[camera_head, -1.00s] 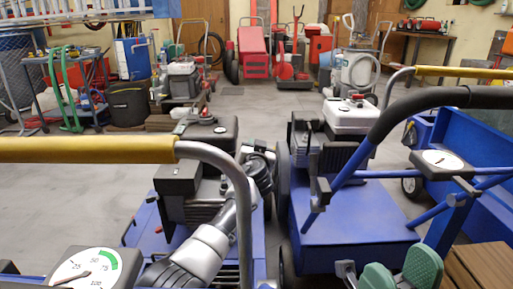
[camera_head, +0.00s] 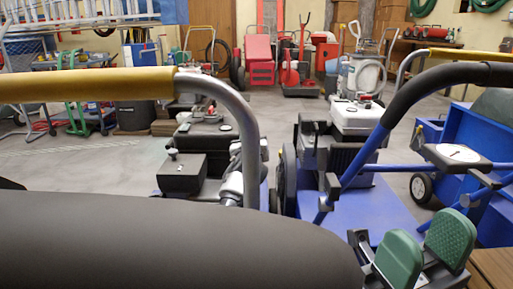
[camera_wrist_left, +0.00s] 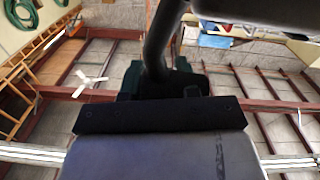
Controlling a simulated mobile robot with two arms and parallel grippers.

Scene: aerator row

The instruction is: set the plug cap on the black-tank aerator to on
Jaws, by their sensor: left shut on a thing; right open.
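The black-tank aerator shows left of centre in the head view. I cannot make out the plug cap there. My left gripper (camera_wrist_left: 160,80) shows in the left wrist view, its green pads mostly hidden behind the dark wrist body. It is shut on a dark curved piece (camera_wrist_left: 163,40) that I cannot name for sure. My right gripper (camera_head: 425,246) is open and empty at the lower right, its green pads apart.
A yellow-sleeved handlebar (camera_head: 85,85) crosses the left side. A white-tank aerator (camera_head: 357,118) with a blue deck stands to the right, with a black handlebar (camera_head: 430,95) before it. A large dark shape covers the lower left.

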